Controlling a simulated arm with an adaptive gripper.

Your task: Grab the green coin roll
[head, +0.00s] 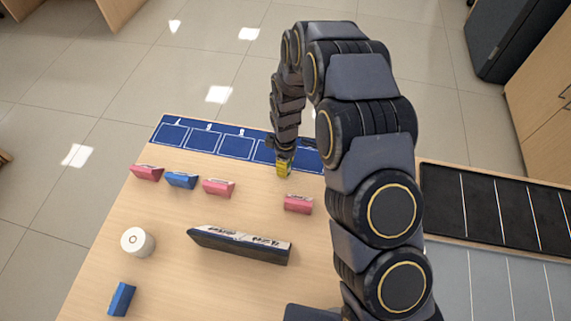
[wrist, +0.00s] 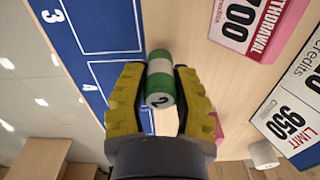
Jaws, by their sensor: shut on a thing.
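The green coin roll (wrist: 160,83) has a white band and a dark 2 on its pale end. In the wrist view it lies between the two yellow fingers of my gripper (wrist: 158,92), which are shut on its sides. In the head view my gripper (head: 284,166) points down at the near edge of the blue mat (head: 204,138). The roll is mostly hidden there by the fingers and arm. I cannot tell whether it touches the surface below.
Pink blocks (head: 219,187) and a blue block (head: 181,180) stand in a row near the mat; another pink block (head: 298,204) is close to my gripper. A long sign (head: 238,244), a white roll (head: 137,241) and a blue block (head: 121,299) are nearer. A black tray (head: 440,205) lies right.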

